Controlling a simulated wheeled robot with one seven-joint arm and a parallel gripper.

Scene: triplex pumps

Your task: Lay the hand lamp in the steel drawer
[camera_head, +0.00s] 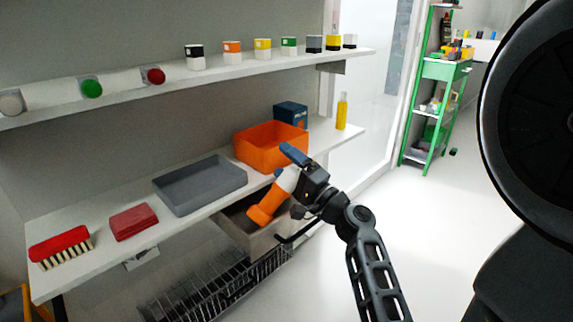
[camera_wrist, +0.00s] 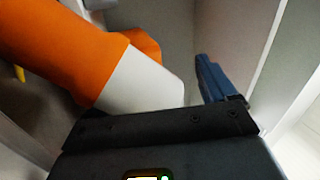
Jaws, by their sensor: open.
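The hand lamp (camera_head: 265,207), orange with a white part, is tilted over the opening of the steel drawer (camera_head: 258,241), its orange end low and left. The drawer is pulled out under the worktop. My gripper (camera_head: 293,180) is open at the lamp's white end, above the drawer's right side. In the wrist view the lamp (camera_wrist: 145,82) lies close across the left and middle, and one blue finger (camera_wrist: 214,80) stands right of it, with a gap between. The other finger is hidden there. I cannot tell whether the lamp rests on the drawer floor.
The worktop holds a red brush (camera_head: 60,245), a red box (camera_head: 134,221), a grey tray (camera_head: 200,186), an orange bin (camera_head: 270,148), a blue box (camera_head: 291,115) and a yellow bottle (camera_head: 342,111). A wire rack (camera_head: 215,290) is below. Floor to the right is clear.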

